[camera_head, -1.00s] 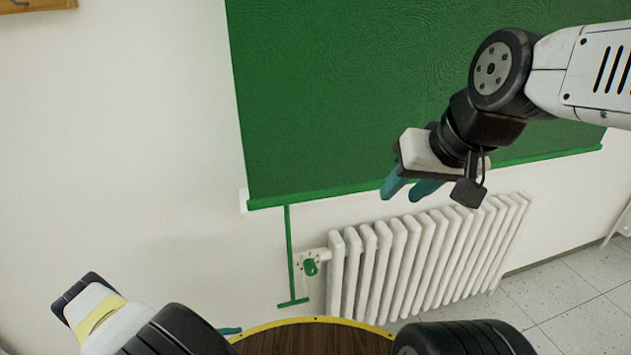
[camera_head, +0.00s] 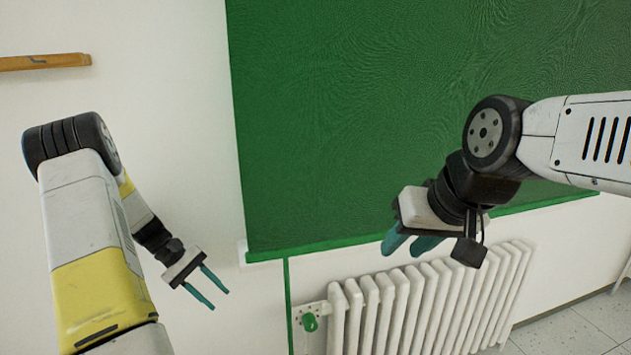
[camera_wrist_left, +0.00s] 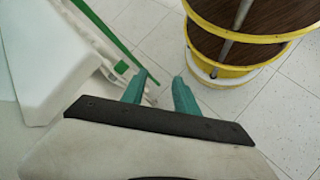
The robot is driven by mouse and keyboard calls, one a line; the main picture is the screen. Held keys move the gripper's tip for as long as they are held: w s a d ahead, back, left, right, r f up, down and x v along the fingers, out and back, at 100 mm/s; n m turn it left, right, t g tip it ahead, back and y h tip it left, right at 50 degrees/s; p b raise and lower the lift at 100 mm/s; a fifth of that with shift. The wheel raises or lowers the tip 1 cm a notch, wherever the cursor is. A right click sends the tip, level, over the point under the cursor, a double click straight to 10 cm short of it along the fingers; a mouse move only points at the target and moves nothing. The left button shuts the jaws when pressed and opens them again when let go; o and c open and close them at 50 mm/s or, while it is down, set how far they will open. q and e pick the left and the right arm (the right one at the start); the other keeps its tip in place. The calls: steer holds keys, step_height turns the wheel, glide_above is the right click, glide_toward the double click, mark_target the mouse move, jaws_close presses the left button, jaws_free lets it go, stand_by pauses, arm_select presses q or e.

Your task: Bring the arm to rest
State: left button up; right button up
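My left gripper (camera_head: 208,288) is raised in the lower left of the head view, in front of the white wall. Its teal fingers are apart with nothing between them; they also show in the left wrist view (camera_wrist_left: 159,92), above the floor. My right gripper (camera_head: 408,242) hangs from the arm on the right, in front of the green board's lower edge and the radiator. Its two teal fingers point down and left with a small gap between them, and I see nothing held.
A green board (camera_head: 400,100) covers much of the wall. A white radiator (camera_head: 430,305) stands below it. A wooden ledge (camera_head: 45,62) is at upper left. In the left wrist view, a round yellow-rimmed brown shelf unit (camera_wrist_left: 240,60) stands at upper right on the tiled floor (camera_wrist_left: 275,125).

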arm_select(q)
steer(key=s+d+r+m+t+y, duration=0.1)
steer(key=s+d+r+m+y, duration=0.15)
steer(key=r, duration=0.45)
steer(key=s+d+r+m+t+y, duration=0.1)
steer(key=s+d+r, duration=0.15)
steer(key=r, duration=0.35)
steer(key=s+d+r+m+t+y, duration=0.1)
steer(key=d+r+m+y, duration=0.15)
steer(key=r, duration=0.45)
steer(key=s+d+r+m+t, duration=0.1)
steer(key=s+d+r+t, duration=0.1)
steer(key=s+r, duration=0.2)
steer(key=s+d+r+m+t, duration=0.2)
steer(key=s+r+t, duration=0.1)
steer(key=s, duration=0.5)
steer(key=shift+s+d+r+y, duration=0.15)
steer(key=shift+d+r+y, duration=0.2)
steer(key=shift+r, duration=0.3)
